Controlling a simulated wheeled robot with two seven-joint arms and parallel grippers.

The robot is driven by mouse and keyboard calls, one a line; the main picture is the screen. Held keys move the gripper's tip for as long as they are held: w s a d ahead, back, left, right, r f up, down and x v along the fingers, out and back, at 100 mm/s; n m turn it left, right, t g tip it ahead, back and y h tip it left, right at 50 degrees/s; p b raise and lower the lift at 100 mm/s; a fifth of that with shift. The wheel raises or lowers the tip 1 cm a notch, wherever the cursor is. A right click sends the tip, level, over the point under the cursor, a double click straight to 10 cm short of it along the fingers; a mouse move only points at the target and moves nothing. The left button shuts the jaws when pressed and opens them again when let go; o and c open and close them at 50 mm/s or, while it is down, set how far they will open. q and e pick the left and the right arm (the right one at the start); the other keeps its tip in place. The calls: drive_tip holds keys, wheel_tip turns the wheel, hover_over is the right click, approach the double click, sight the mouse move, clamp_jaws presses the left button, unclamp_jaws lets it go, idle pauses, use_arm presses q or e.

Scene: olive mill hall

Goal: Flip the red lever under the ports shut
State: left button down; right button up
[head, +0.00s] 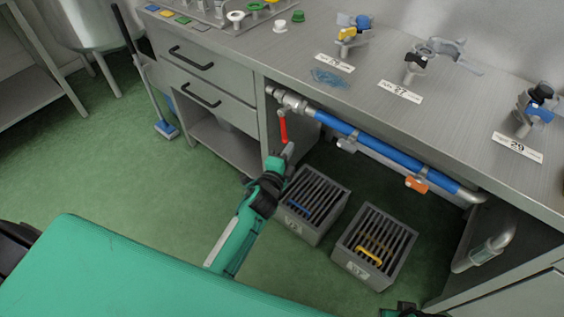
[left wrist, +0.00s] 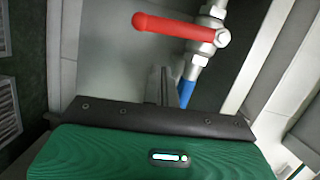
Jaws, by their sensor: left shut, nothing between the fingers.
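The red lever (head: 283,127) hangs down from a metal valve (head: 291,101) under the worktop's front edge. In the left wrist view the lever (left wrist: 172,27) sticks out to the left, across the line of its pipe, from the valve body (left wrist: 214,31). My left gripper (head: 288,151) is shut and empty, just below the lever's free end in the head view. In the left wrist view its fingertips (left wrist: 163,87) stand below the lever, with a visible gap in the picture. Nothing hides the lever.
A blue pipe (head: 350,133) runs right from the valve, with an orange fitting (head: 416,185). Two grey slatted crates (head: 308,234) (head: 345,268) stand on the floor below. A drawer unit (head: 205,78) stands left of the valve. Small taps (head: 416,62) stand on the worktop.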

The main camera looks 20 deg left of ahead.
sight(283, 133)
use_arm(q)
drive_tip(key=w+a, duration=0.2)
drive_tip(key=w, duration=0.1)
drive_tip(key=shift+w+a+f, duration=0.15)
drive_tip(key=shift+a+f, duration=0.05)
drive_tip(key=shift+a, duration=0.05)
drive_tip(key=shift+w, duration=0.1)
drive_tip(key=shift+a, duration=0.1)
use_arm(e)
drive_tip(key=shift+f, duration=0.15)
use_arm(q)
drive_tip(key=shift+w+a+f+m+b, duration=0.2)
drive_tip(key=shift+w+a+m+b, duration=0.15)
drive_tip(key=shift+a+m+b, duration=0.45)
drive_tip(key=shift+r+t, duration=0.2)
drive_tip(key=shift+t, duration=0.1)
use_arm(e)
drive_tip(key=shift+t, duration=0.3)
drive_tip(key=v, duration=0.4)
drive_tip(key=shift+w, duration=0.2)
use_arm(q)
drive_tip(key=shift+w+r, duration=0.1)
use_arm(e)
drive_tip(key=shift+d, duration=0.1)
